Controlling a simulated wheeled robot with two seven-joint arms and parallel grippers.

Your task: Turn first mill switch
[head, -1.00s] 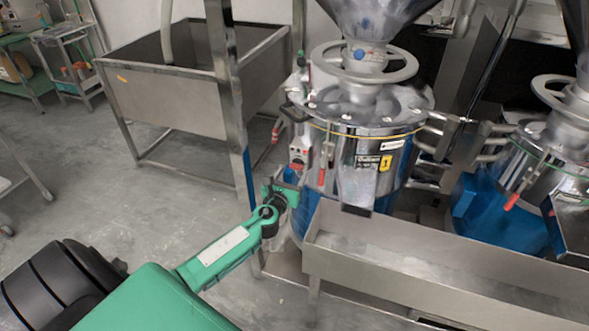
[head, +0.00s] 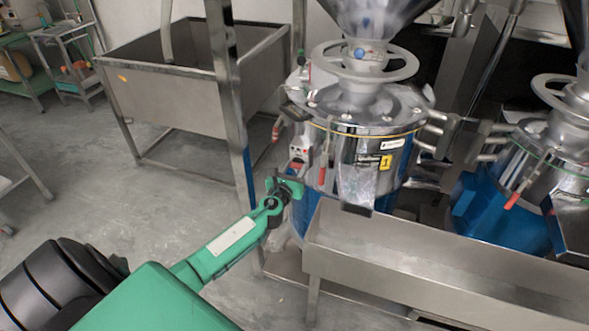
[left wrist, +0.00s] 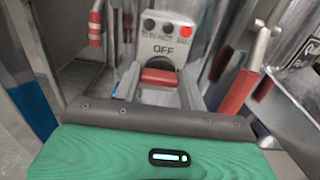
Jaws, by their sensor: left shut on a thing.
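The first mill (head: 375,170) is a shiny steel drum with a yellow "1" label and a handwheel on top. Its small switch box (head: 299,152) is on its left side. In the left wrist view, the box's grey panel (left wrist: 166,45) reads OFF, with a red lamp (left wrist: 186,31) at upper right. Below the lettering is the red switch (left wrist: 159,77). My left gripper (head: 292,178) is at the box, its fingers (left wrist: 159,84) on either side of the red switch and shut on it. The fingertips are partly hidden in the head view. My right gripper is not in view.
A long steel trough (head: 440,265) runs in front of the mills. A steel post (head: 232,110) and an open steel bin (head: 185,80) stand to the left. Red-handled levers (left wrist: 238,92) flank the switch box closely. A second mill (head: 520,190) stands at right.

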